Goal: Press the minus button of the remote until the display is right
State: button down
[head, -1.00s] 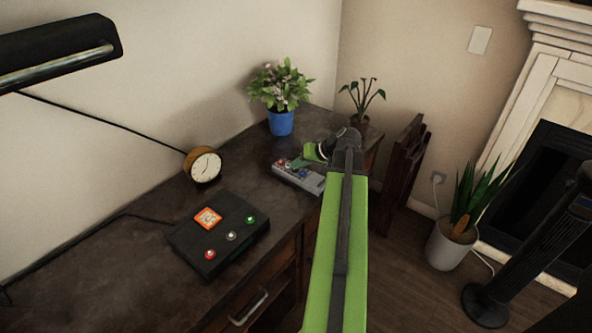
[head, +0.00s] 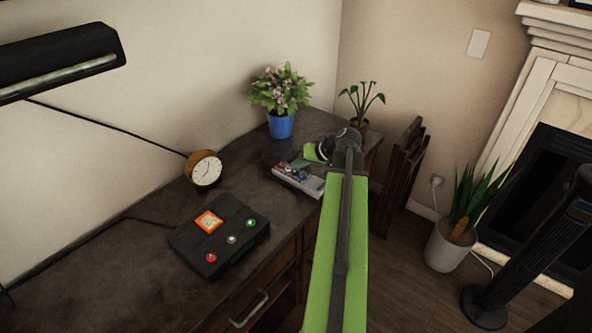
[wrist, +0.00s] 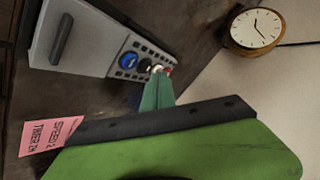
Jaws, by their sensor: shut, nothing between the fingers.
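A grey device with a row of small buttons or knobs, likely the remote (head: 299,182), lies on the dark desk under my gripper. In the wrist view the grey device (wrist: 85,40) shows a blue knob, dark parts, and a white and a red button at its right end. My gripper (wrist: 158,76) is shut and empty, its green fingertips at the white and red buttons, partly covering that end. I cannot tell whether they touch. No minus sign or display is readable on it.
A round clock (head: 205,169), a flower pot (head: 281,126) and a second plant (head: 360,104) stand near. The desk's left front is clear.

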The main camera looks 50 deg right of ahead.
aim_at(297, 173)
notch_tip(297, 173, up, 5)
jog(key=p, duration=0.5)
jog(key=shift+r, duration=0.1)
dwell(0.6)
